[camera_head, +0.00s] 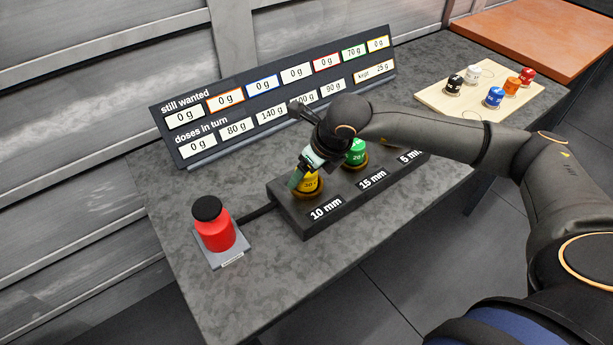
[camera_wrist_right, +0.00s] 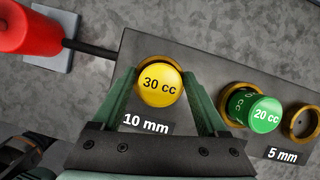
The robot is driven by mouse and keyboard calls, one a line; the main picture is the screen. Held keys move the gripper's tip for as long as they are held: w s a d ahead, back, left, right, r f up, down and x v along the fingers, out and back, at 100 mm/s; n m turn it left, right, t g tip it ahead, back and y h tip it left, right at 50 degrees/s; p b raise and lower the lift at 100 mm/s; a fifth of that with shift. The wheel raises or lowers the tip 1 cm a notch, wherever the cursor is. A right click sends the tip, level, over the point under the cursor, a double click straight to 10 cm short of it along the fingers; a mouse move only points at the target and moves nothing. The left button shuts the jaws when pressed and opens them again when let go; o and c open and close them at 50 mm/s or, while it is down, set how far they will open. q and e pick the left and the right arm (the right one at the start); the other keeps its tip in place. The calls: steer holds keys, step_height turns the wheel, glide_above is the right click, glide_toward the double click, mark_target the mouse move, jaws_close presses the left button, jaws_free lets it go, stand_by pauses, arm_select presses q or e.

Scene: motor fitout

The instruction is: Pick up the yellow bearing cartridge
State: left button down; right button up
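The yellow bearing cartridge (camera_head: 309,184), marked 30 cc in the right wrist view (camera_wrist_right: 160,86), stands in the 10 mm socket of a dark block (camera_head: 318,222). A brass-coloured ring surrounds its base. My right gripper (camera_head: 307,173) has come down over it from above. In the right wrist view its two green fingers (camera_wrist_right: 160,76) straddle the cartridge, one on each side, with a narrow gap seeming to show beside the lid. Contact cannot be made out clearly. My left gripper is not in view.
A green 20 cc cartridge (camera_wrist_right: 254,110) stands in the neighbouring socket; the 5 mm socket (camera_wrist_right: 301,121) is empty. A red container (camera_head: 213,228) stands at the left. A sign board (camera_head: 270,90) runs behind. Several small cartridges stand on a wooden board (camera_head: 440,99).

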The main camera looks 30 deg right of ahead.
jaws_close()
stand_by(0.4)
steer(key=shift+r, duration=0.1)
